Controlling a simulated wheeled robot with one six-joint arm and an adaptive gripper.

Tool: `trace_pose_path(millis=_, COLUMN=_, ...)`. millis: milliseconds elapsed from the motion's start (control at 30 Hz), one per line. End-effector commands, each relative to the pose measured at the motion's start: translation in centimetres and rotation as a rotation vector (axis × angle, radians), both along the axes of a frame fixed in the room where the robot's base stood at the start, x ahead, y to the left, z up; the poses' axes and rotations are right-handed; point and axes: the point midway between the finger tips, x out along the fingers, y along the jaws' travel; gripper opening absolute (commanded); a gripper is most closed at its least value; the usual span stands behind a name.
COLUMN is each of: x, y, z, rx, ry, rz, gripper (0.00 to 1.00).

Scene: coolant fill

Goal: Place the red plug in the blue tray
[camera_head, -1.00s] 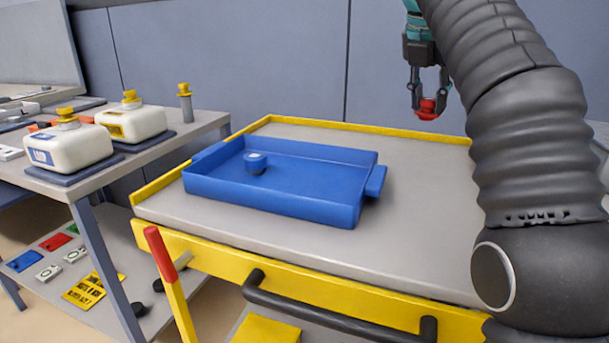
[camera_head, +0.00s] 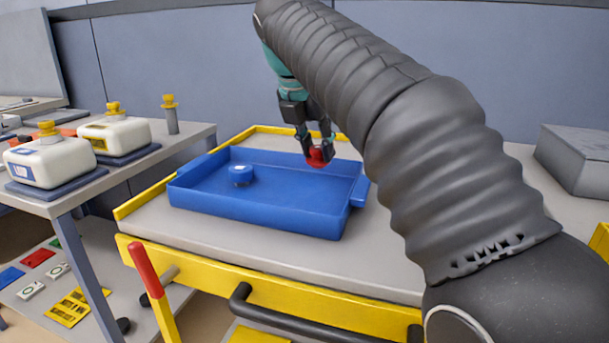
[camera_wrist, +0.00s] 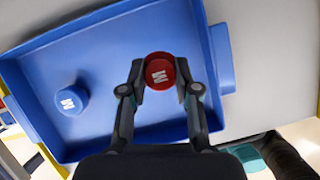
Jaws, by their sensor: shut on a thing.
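The red plug (camera_head: 318,157) is held between the fingertips of my gripper (camera_head: 317,145). In the wrist view the plug (camera_wrist: 160,72) shows its round top with a white mark, and my gripper (camera_wrist: 160,90) is shut on it from both sides. The blue tray (camera_head: 255,214) lies on the yellow-edged cart top. The plug appears above the right part of the tray, inside its outline in the wrist view; its exact height cannot be told. The tray (camera_wrist: 40,131) also fills much of the wrist view. A blue plug (camera_head: 240,175) stands inside the tray at the left.
The cart top (camera_head: 380,235) is bare in front of and right of the tray. A grey box (camera_head: 578,160) stands at the far right. Two white jugs with yellow caps (camera_head: 48,162) (camera_head: 115,134) stand on the left table. A red-tipped lever (camera_head: 146,270) rises at the cart's front.

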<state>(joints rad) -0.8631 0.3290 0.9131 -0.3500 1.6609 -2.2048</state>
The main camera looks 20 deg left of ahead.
Motion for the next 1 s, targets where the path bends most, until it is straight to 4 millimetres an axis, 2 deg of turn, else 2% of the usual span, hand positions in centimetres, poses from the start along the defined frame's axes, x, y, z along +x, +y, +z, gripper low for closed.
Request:
trace_pose_path(millis=100, x=-1.2, y=1.1, z=-0.9, rx=-0.001, ry=0.001, rz=0.002, gripper=0.16)
trace_pose_path(millis=200, x=-1.6, y=1.5, z=-1.3, rx=0.0, ry=0.001, rz=0.0, gripper=0.16)
trace_pose_path(millis=267, x=-1.7, y=1.6, z=-1.6, rx=0.0, ry=0.0, rz=0.0, gripper=0.16)
trace_pose_path(millis=533, x=-1.7, y=1.6, z=-5.1, rx=0.0, ry=0.001, rz=-0.001, gripper=0.16)
trace_pose_path(millis=1000, x=-1.7, y=1.6, z=-5.8, rx=0.0, ry=0.001, rz=-0.001, gripper=0.16)
